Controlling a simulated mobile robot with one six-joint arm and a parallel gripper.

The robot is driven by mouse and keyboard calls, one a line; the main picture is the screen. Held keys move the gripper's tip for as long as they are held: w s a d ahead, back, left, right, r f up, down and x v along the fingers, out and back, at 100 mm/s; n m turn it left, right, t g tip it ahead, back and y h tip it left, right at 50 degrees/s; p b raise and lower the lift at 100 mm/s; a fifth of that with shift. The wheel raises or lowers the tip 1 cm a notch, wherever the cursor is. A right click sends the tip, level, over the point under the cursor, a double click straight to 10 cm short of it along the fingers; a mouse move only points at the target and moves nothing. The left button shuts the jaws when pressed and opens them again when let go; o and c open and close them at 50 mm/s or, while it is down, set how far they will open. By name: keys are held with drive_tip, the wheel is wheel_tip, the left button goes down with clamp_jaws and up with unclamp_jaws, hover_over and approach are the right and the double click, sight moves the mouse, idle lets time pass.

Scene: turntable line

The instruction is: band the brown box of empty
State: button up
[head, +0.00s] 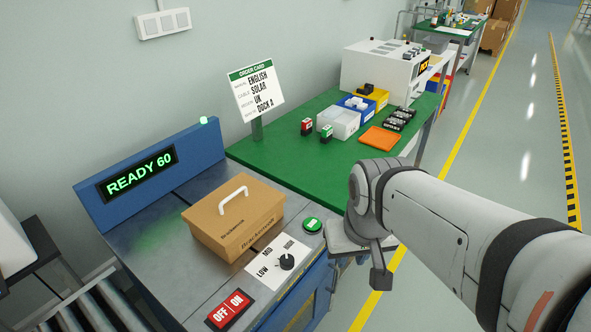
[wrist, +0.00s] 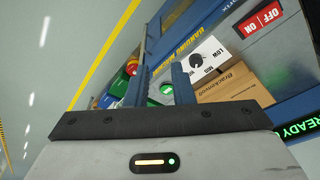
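The brown box (head: 235,216), closed with a white handle on top, sits on the metal top of the blue banding machine (head: 160,217). The machine's display (head: 138,174) reads READY 60. A black dial (head: 287,261) on a white LOW/MID panel, a green button (head: 312,225) and a red OFF/ON switch (head: 230,309) lie along its front. My gripper (head: 362,263) is right of the green button, beyond the machine's front edge. In the wrist view my gripper (wrist: 163,86) has its fingers apart with nothing between; the green button (wrist: 166,89) shows beyond them, the box (wrist: 235,87) to the right.
The green table (head: 290,155) beyond holds an order card (head: 257,90), coloured bins (head: 338,121), an orange tray (head: 380,138) and small items. A roller conveyor (head: 85,309) is at lower left. The floor at right is open.

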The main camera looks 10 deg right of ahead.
clamp_jaws()
idle(1.1)
